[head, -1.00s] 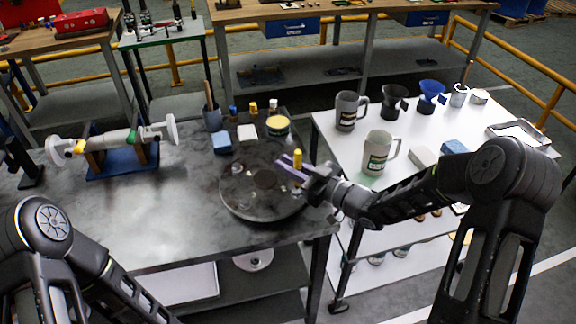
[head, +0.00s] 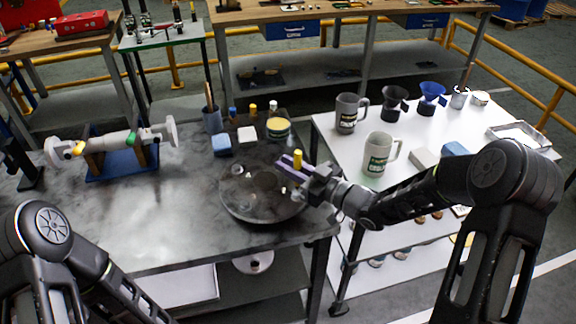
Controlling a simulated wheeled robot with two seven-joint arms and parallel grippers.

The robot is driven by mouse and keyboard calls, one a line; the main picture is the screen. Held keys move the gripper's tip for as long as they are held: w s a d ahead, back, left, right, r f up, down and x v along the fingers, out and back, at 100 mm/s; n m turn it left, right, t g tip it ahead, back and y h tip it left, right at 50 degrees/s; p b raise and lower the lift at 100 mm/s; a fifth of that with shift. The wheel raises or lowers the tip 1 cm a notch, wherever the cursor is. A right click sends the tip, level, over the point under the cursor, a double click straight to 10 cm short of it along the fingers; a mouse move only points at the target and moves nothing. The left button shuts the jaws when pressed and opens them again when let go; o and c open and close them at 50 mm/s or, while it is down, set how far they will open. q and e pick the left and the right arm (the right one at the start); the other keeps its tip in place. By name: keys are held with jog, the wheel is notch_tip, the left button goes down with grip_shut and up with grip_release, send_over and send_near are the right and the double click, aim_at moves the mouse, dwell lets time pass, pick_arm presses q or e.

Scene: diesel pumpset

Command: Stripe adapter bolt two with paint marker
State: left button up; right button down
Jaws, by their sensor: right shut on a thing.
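A dark round adapter plate (head: 250,206) lies on the grey metal bench, with several small bolt heads on its upper face that are too small to tell apart.
Behind the plate stand a blue block (head: 222,145), a white block (head: 247,135), a tin (head: 278,128) and a dark cup (head: 212,119). A shaft on a blue stand (head: 122,167) is at the left. Mugs and funnels stand on the white table (head: 345,150) at right. The bench's front left is clear.

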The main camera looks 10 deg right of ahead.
jog(key=shift+f+b, duration=0.2)
jog(key=shift+b, duration=0.1)
jog(key=shift+s+a, duration=0.1)
jog(key=shift+s, duration=0.35)
dwell(0.8)
jog(key=shift+w, duration=0.25)
dwell(0.4)
jog(key=shift+r+b, duration=0.15)
jog(key=shift+b, duration=0.15)
jog(key=shift+r, duration=0.1)
notch_tip(320, 180, up, 5)
jog(key=p, duration=0.3)
dwell(0.6)
